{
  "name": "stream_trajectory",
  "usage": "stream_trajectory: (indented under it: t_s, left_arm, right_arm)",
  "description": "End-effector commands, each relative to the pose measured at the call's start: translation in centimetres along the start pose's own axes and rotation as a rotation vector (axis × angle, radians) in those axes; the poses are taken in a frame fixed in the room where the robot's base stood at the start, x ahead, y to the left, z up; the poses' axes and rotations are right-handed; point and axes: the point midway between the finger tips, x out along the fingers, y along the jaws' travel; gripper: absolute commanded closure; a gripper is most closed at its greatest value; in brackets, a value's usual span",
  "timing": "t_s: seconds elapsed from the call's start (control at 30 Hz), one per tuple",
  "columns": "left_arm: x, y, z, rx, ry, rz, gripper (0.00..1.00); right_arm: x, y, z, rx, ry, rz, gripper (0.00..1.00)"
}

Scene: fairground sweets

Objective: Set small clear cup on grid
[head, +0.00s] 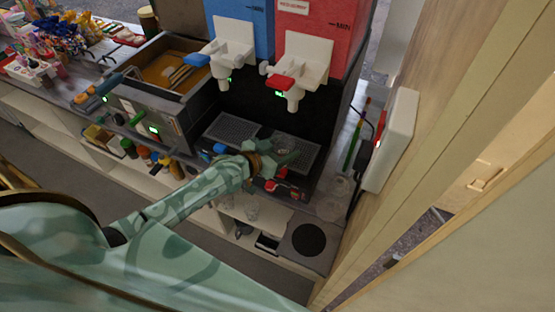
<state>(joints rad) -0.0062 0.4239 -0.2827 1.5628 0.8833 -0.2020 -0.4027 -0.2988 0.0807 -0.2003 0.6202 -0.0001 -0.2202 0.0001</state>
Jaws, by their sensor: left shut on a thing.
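My left gripper (283,157) reaches in from the left and is over the right drip grid (308,153), below the red machine's tap. It is shut on a small clear cup (283,149), which is faint and mostly hidden by the gripper. I cannot tell whether the cup touches the grid. The left drip grid (230,130) is under the blue machine's tap and looks empty. My right gripper is not in view.
Red (330,30) and blue (243,20) drink machines with white taps stand behind the grids. Clear cups (335,190) stand on the counter to the right. A fryer (165,75) is at left. A white wall box (391,140) borders the right side.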

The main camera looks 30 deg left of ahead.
Motion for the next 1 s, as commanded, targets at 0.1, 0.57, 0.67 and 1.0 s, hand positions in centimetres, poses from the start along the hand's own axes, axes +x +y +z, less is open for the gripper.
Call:
stream_trajectory:
  t_s: [0.1,0.57,0.67,1.0]
  left_arm:
    - [1.4,-0.6,0.0,0.000,0.001,0.000,0.65]
    - [5.3,-2.1,-0.7,-0.001,0.000,0.001,0.65]
    - [5.5,-2.2,-0.8,0.000,0.000,0.001,0.65]
    - [5.6,-2.3,-0.9,0.000,0.000,0.001,0.65]
  right_arm:
    - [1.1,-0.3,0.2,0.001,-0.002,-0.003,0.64]
    - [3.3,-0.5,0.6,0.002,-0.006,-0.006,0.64]
    - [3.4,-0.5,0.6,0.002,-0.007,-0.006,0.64]
    - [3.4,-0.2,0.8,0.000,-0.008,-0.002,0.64]
